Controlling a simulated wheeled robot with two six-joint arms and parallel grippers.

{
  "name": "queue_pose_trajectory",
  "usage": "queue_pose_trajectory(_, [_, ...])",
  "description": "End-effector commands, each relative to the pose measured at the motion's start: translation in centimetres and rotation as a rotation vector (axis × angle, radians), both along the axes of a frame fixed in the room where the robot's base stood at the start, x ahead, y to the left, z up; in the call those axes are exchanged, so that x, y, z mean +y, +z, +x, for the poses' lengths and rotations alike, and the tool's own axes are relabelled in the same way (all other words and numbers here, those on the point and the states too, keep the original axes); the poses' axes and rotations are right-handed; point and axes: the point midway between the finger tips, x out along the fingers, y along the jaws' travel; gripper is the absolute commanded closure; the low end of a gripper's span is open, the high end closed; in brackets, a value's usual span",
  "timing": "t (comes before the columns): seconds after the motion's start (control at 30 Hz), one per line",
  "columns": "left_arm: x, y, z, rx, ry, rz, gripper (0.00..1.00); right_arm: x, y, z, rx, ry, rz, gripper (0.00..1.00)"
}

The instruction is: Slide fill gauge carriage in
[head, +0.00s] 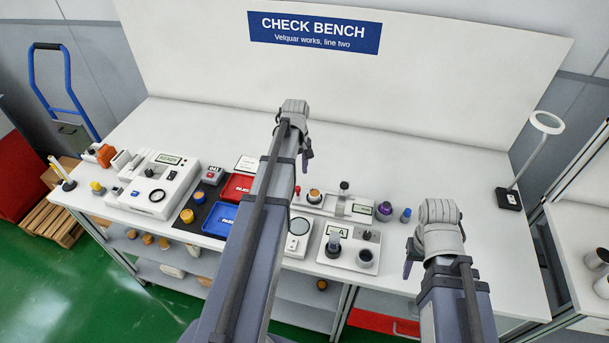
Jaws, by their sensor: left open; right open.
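A low white device with a rail-like bed (335,207), seemingly the fill gauge, sits on the bench right of my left arm. A dark-topped upright knob (344,186) stands on it, perhaps its carriage. An orange-topped jar (314,195) is at its left end and a small display (361,209) at its right. My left gripper (307,152) is open and empty above the back of the bench, apart from the gauge. My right gripper (407,266) is open and empty over the front right of the bench. My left arm hides part of the bench left of the gauge.
A white station with a display (333,248) stands in front of the gauge. Red (238,186) and blue (219,219) trays lie left of my arm. A ring lamp (547,122) stands far right; the bench before it is clear.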

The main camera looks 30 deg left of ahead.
Motion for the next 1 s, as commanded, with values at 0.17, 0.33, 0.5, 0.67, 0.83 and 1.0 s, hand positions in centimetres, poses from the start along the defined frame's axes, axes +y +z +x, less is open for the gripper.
queue_pose_trajectory(0.17, [0.1, 0.0, 0.0, 0.0, 0.003, 0.0, 0.45, 0.0, 0.0, 0.0, 0.0, 0.0, 0.0, 0.5])
queue_pose_trajectory(0.33, [0.1, -0.3, 0.0, 0.0, 0.002, 0.0, 0.45, 0.0, -0.3, 0.0, 0.0, 0.0, 0.0, 0.5])
queue_pose_trajectory(0.5, [0.1, -1.4, 0.0, 0.0, 0.002, 0.0, 0.45, 0.0, -1.4, 0.0, 0.0, 0.0, 0.0, 0.5])
queue_pose_trajectory(0.67, [0.0, -3.2, 0.0, 0.0, 0.002, 0.0, 0.45, 0.0, -3.2, 0.0, 0.0, -0.001, 0.0, 0.5])
queue_pose_trajectory(0.83, [0.0, -5.5, 0.0, 0.0, 0.001, 0.0, 0.45, 0.0, -5.5, 0.0, 0.0, -0.001, 0.0, 0.5])
queue_pose_trajectory(1.0, [0.0, -7.3, 0.0, 0.0, 0.001, 0.0, 0.45, 0.0, -7.3, -0.1, 0.0, -0.001, 0.0, 0.5])
